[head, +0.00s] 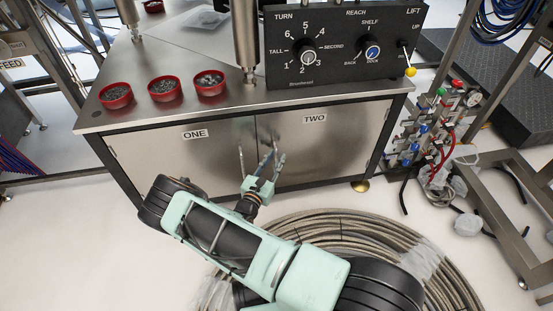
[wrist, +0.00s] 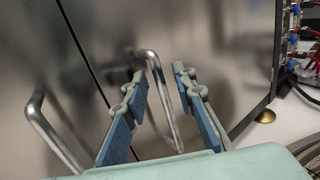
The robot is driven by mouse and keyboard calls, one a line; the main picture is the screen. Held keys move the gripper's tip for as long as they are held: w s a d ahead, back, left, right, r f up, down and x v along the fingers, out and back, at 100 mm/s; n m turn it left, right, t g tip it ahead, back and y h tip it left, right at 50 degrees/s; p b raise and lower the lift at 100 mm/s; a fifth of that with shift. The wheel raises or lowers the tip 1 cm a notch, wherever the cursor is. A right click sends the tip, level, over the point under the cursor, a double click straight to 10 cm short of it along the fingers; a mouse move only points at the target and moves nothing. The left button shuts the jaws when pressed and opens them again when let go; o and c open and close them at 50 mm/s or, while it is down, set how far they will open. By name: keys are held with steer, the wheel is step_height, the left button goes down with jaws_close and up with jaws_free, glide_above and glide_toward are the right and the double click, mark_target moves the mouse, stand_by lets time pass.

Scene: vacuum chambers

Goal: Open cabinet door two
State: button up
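Cabinet door two (head: 330,150) is a brushed metal panel, labelled TWO, on the right of the cabinet front. It looks shut, flush beside door one (head: 180,160). Its bent bar handle (wrist: 163,100) shows in the wrist view near the seam between the doors. My gripper (head: 272,161) is in front of door two's left edge. In the wrist view my gripper (wrist: 158,78) is open, its blue-padded fingers on either side of the handle's outline. I cannot tell whether the handle is fully between the pads. Neither finger clearly touches it.
Door one's handle (wrist: 45,130) is left of my fingers. A coiled hose (head: 400,240) lies on the floor under my arm. A valve rack (head: 430,130) and a metal frame (head: 500,200) stand right of the cabinet. Red bowls (head: 163,88) and a control box (head: 345,45) sit on top.

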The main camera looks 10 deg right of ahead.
steer(key=shift+w+d, duration=0.4)
steer(key=shift+w, duration=0.15)
jaws_close()
